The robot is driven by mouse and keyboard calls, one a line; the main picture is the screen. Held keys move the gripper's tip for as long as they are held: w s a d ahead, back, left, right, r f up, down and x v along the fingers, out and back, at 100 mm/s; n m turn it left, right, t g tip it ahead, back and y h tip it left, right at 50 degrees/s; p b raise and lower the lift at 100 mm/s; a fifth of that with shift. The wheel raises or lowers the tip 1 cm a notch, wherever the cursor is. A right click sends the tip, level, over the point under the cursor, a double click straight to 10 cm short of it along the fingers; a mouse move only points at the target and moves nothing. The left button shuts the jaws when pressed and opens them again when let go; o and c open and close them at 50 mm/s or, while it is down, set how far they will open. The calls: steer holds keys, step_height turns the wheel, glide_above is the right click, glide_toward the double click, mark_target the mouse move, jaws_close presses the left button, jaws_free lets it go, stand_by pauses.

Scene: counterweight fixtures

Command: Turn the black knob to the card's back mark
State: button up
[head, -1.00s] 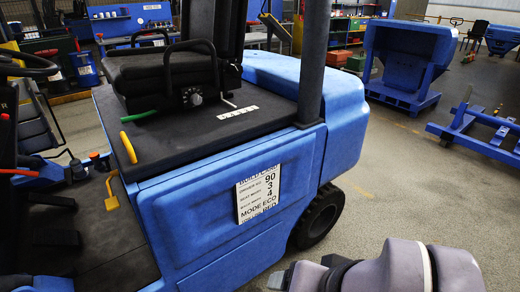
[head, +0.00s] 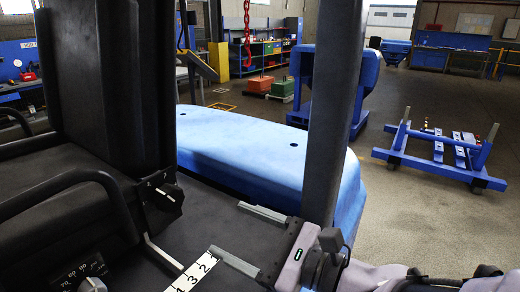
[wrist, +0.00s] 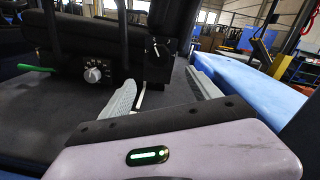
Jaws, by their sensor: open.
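The black knob (head: 168,197) sits low on the side of the black seat's backrest (head: 108,85), with small pale marks beside it too fine to read. It also shows in the wrist view (wrist: 157,48). My gripper (head: 225,228) is open and empty, its two grey fingers pointing at the seat from the right, apart from the knob. In the wrist view the knob lies beyond the gap between the fingertips (wrist: 160,77). The card is out of view now; in the earlier head frame its back mark line appears to read 4.
A pale dial (head: 92,286) with weight numbers is on the seat's base. A thin metal lever (head: 163,254) stands beside a white numbered strip (head: 196,267), close to my lower finger. A dark post (head: 335,120) rises just behind my gripper, by the blue rear cover (head: 245,160).

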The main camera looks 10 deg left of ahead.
mark_target(174, 201)
steer(key=p+x, duration=0.2)
steer(key=x, duration=0.6)
steer(key=p+x, duration=0.2)
steer(key=x, duration=0.6)
steer(key=shift+a+r, duration=0.2)
steer(key=shift+a, duration=0.2)
steer(key=c, duration=1.4)
steer(key=shift+o, duration=0.2)
